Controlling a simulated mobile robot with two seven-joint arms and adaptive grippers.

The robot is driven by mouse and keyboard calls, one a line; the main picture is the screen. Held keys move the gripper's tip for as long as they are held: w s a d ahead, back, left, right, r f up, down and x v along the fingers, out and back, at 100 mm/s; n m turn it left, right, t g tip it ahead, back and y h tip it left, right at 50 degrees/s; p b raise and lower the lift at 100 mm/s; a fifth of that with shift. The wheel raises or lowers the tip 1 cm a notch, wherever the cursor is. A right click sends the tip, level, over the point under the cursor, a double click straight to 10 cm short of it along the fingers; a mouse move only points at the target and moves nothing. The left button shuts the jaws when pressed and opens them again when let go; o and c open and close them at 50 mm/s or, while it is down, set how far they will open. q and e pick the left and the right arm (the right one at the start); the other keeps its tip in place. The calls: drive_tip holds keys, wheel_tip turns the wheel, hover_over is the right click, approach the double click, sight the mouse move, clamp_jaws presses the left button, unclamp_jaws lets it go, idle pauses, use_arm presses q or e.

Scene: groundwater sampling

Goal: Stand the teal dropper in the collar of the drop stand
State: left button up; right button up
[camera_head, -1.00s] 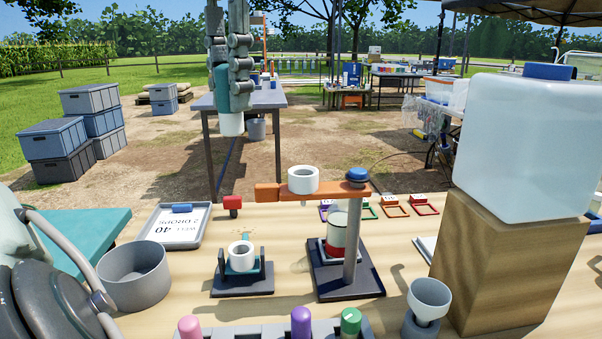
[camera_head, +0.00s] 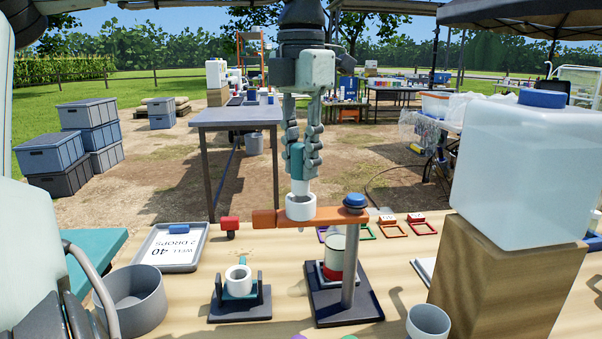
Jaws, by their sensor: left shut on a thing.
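My left gripper (camera_head: 301,160) comes down from the top middle of the head view. It is shut on the teal dropper (camera_head: 297,163), which hangs upright with its white lower end down. The drop stand has a dark base (camera_head: 341,308), a grey post with a blue knob (camera_head: 354,201), and an orange arm (camera_head: 325,217) carrying a white ring collar (camera_head: 300,208). The dropper's lower end is at the collar's mouth and overlaps it; I cannot tell how deep it sits. My right gripper is not in view.
A jar with red contents (camera_head: 333,262) stands below the orange arm. A small holder with a white ring (camera_head: 238,282), a grey bowl (camera_head: 134,300) and a tray with a card (camera_head: 172,248) are to the left. A large water container (camera_head: 522,165) on a wooden block (camera_head: 505,285) stands right.

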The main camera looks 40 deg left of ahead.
sight(301, 175)
use_arm(q)
wheel_tip(301, 175, down, 3)
drive_tip(key=shift+r, duration=0.15)
drive_tip(key=shift+f, duration=0.25)
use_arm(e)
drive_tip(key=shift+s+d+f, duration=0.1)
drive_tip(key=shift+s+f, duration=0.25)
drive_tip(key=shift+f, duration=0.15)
use_arm(q)
drive_tip(key=o, duration=0.9)
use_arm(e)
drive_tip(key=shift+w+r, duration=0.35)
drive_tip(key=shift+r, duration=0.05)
